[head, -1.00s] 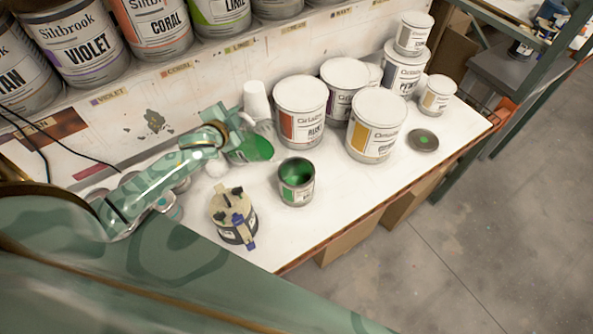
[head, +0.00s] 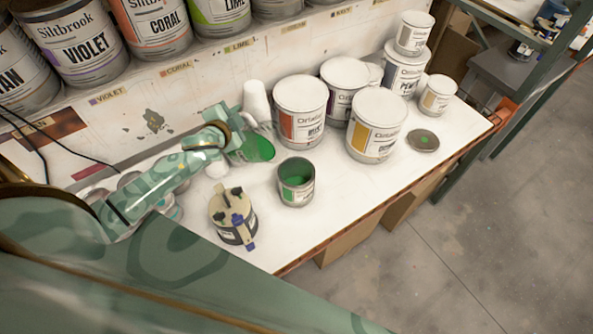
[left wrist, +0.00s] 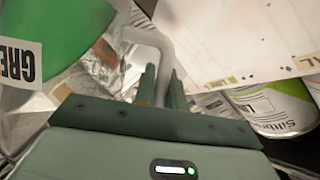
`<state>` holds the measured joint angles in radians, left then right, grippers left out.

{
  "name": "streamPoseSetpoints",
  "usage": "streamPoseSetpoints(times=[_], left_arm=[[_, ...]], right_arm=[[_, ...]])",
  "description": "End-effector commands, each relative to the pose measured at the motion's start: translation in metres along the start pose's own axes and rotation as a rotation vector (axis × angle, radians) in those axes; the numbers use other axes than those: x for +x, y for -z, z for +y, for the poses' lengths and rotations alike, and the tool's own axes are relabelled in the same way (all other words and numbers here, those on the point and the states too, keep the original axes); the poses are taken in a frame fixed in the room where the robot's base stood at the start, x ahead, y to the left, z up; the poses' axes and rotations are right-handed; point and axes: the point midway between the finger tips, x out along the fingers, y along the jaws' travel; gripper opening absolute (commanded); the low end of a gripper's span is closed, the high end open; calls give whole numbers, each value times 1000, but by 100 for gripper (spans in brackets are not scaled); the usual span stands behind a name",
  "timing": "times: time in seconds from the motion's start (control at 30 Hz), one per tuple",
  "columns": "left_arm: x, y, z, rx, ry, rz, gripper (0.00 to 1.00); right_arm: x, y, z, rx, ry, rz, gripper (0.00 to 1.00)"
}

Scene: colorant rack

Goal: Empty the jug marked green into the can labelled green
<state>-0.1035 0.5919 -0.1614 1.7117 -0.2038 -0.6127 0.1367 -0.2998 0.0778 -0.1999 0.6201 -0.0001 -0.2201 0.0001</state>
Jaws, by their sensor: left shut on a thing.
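My left gripper (left wrist: 160,88) is shut on the handle of the green jug, seen close in the left wrist view. My left gripper (head: 232,140) is partly hidden there. My right gripper is not in view.
A tan and black canister (head: 233,216) with blue parts stands left of the open can. Large tins (head: 300,108) stand behind it. A loose lid (head: 423,140) with a green spot lies at right. White cups (head: 256,98) stand behind the jug.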

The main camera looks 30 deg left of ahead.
Motion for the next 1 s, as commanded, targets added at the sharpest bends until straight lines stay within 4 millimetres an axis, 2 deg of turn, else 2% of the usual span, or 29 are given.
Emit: streamPoseSetpoints(times=[1.0], left_arm=[[-2, 8, 0, 62, 29, -12, 0]], right_arm=[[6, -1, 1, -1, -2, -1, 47]])
